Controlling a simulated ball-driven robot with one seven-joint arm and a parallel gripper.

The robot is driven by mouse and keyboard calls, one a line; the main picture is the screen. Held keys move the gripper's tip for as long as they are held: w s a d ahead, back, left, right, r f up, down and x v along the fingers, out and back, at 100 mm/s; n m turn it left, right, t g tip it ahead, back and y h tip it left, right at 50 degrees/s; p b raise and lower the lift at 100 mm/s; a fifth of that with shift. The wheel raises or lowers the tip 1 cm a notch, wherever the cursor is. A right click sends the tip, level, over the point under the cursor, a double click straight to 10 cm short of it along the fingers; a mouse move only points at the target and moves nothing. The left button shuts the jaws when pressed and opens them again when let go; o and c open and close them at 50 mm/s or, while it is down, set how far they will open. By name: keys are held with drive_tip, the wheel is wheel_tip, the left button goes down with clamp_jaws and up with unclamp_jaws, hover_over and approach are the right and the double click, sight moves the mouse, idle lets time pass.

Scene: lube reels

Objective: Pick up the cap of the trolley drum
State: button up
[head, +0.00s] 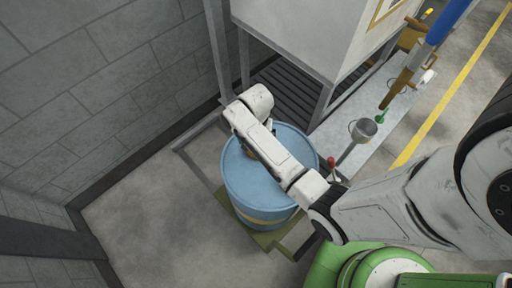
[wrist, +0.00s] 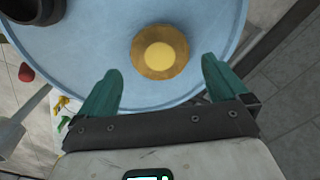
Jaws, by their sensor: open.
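The trolley drum (head: 240,185) is light blue and stands upright on a green trolley (head: 268,240) below my arm. Its blue top (wrist: 100,45) fills much of the wrist view. The cap, a round brass-coloured disc with a paler yellow middle (wrist: 159,55), sits on the drum top. My gripper (wrist: 161,67) has two teal fingers spread wide, one on each side of the cap's near edge. Nothing is held between them. In the head view my arm covers most of the cap and the gripper.
A grey cabinet on legs (head: 300,35) stands behind the drum, and a block wall (head: 100,90) is at left. A red knob (head: 331,162) and a grey funnel-like cup (head: 364,129) are right of the drum. A dark cylinder (wrist: 32,10) shows at the wrist view's top left.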

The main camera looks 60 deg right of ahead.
drive_tip(key=shift+f, duration=2.9)
drive_tip(key=shift+c, duration=0.2)
drive_tip(key=c, duration=0.8)
